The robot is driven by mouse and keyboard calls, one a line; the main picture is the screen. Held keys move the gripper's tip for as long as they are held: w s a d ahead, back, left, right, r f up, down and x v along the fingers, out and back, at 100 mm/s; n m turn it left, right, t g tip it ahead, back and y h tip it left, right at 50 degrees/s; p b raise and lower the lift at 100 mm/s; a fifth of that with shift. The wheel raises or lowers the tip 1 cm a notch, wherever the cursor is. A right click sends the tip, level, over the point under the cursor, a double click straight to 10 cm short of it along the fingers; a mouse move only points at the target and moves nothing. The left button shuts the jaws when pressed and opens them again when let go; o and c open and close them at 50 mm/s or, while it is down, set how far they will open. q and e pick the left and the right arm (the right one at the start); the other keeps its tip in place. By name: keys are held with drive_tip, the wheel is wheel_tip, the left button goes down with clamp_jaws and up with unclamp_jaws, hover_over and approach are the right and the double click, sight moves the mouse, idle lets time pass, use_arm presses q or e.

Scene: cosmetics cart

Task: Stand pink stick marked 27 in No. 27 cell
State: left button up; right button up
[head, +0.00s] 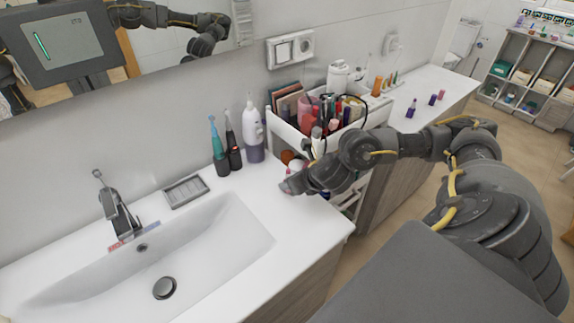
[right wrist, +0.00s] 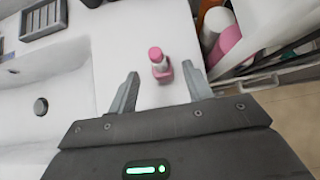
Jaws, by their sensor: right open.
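In the right wrist view a small pink stick (right wrist: 155,54) with a pale middle band and a pink base stands on the white counter. My right gripper (right wrist: 161,80) is open, with its two fingers on either side of the stick and the stick between and slightly beyond the tips. I cannot see any finger touching it. In the head view my right gripper (head: 287,187) is low over the counter beside the basin, and its fingers are mostly hidden. No number 27 is readable on the stick or any cell. My left gripper is not directly in view.
A white cart (head: 284,128) crowded with cosmetics stands behind my right arm. Several small purple and pink sticks (head: 411,108) stand on the far counter (head: 425,84). The basin (head: 215,235) is left of my gripper. Bottles (head: 253,135) stand by the wall.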

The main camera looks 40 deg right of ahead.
drive_tip(key=shift+w+f, duration=0.25)
drive_tip(key=shift+f, duration=0.2)
drive_tip(key=x, duration=0.4)
drive_tip(key=shift+w+d+f, duration=0.1)
drive_tip(key=shift+d, duration=0.05)
clamp_jaws()
drive_tip(key=shift+r, duration=0.2)
wheel_tip(320, 180, up, 10)
drive_tip(key=p, duration=0.3)
drive_tip(key=shift+f, duration=0.1)
